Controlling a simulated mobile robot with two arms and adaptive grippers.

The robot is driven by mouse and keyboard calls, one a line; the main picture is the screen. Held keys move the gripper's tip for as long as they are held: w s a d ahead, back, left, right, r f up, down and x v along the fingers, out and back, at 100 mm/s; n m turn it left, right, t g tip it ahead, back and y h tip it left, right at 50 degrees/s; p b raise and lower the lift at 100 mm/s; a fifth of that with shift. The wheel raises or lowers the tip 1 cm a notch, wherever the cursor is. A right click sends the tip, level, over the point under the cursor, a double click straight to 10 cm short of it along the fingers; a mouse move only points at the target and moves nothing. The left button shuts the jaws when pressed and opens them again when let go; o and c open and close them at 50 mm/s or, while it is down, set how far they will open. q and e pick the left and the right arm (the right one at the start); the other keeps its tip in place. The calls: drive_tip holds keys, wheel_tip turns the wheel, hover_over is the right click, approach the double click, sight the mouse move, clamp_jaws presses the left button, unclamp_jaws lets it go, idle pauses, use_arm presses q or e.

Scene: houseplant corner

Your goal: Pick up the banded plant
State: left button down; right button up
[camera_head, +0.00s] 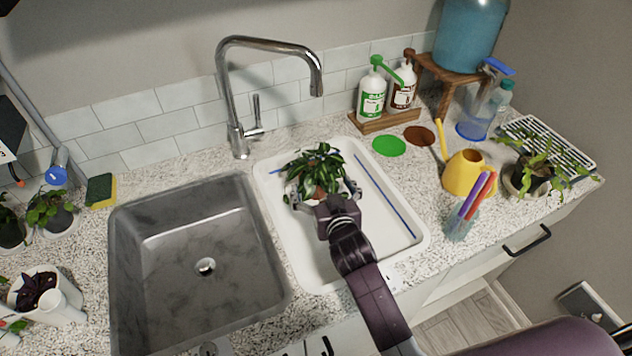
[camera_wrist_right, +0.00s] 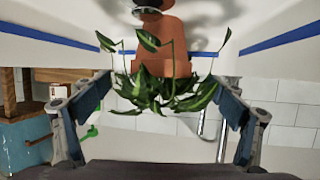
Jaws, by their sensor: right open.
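A leafy green plant with pale-striped leaves (camera_head: 315,165) in a terracotta pot stands in the white basin. In the right wrist view its leaves (camera_wrist_right: 168,92) and orange-brown pot (camera_wrist_right: 170,42) show between my fingers, the leaves hanging downward in that picture. My right gripper (camera_head: 326,192) is open around the near side of this plant, one finger on each side. In the wrist view the fingers (camera_wrist_right: 160,85) are spread wide, with gaps to the pot. The gripper hides part of the pot in the head view. My left gripper is not in view.
The white basin (camera_head: 404,228) has raised walls around the plant. A grey metal sink (camera_head: 185,290) lies left, with a tall faucet (camera_head: 228,90) behind. A yellow watering can (camera_head: 466,176), a cup of pens (camera_head: 459,228) and another plant (camera_head: 530,170) stand right. Small plants stand far left.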

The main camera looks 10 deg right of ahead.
sight(315, 171)
drive_tip(key=shift+w+f, duration=0.1)
drive_tip(key=shift+w, duration=0.25)
drive_tip(key=shift+w+f, duration=0.15)
drive_tip(key=shift+w, duration=0.2)
drive_tip(key=p+x, duration=0.1)
drive_tip(key=x, duration=0.3)
drive_tip(key=shift+w+f, duration=0.15)
drive_tip(key=shift+w, duration=0.2)
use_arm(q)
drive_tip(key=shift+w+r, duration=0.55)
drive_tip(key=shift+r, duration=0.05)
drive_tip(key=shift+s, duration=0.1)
use_arm(e)
drive_tip(key=shift+c, duration=0.7)
drive_tip(key=c, duration=1.5)
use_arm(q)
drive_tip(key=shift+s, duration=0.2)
use_arm(e)
drive_tip(key=shift+c, duration=0.2)
